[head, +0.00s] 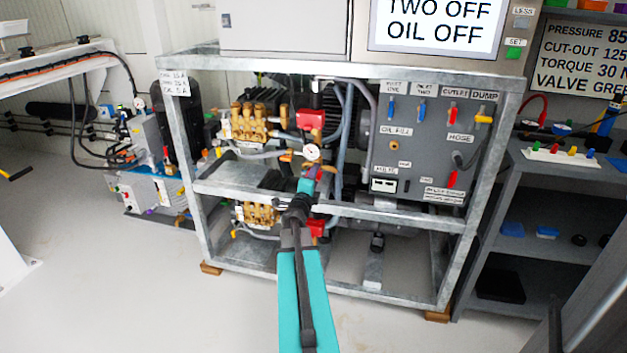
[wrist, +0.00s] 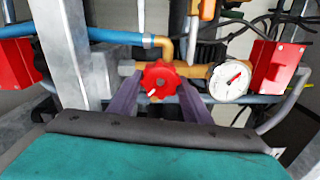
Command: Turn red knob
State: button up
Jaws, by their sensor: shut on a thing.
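The red knob (wrist: 160,79) sits on a brass pipe fitting near the middle of the wrist view. It is a round, lobed knob with a small white mark on its lower left face. My gripper (wrist: 160,84) has one purple finger on each side of the knob and is shut on it. In the head view my gripper (head: 311,173) reaches into the pump frame, just below the round gauge (head: 312,152). There the arm and fingers largely hide the knob.
The white gauge (wrist: 230,80) is close to the right of the knob. Red boxes (wrist: 276,66) (wrist: 14,65) stand on both sides. A grey frame post (wrist: 70,55) rises at left. The control panel (head: 418,150) is right of my arm, and open floor (head: 130,300) is at left.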

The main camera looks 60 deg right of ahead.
jog(key=shift+s+d, duration=0.15)
jog(key=shift+s, duration=0.15)
jog(key=o, duration=1.1)
jog(key=shift+c, duration=0.2)
jog(key=shift+w, duration=0.1)
jog(key=shift+a, duration=0.25)
jog(key=p+v, duration=0.3)
jog(key=v, duration=0.5)
jog(key=a+p, duration=0.1)
jog(key=p, duration=0.3)
jog(key=shift+s+a+r+p, duration=0.1)
jog(key=shift+s+r+p, duration=0.1)
jog(key=shift+p, duration=0.15)
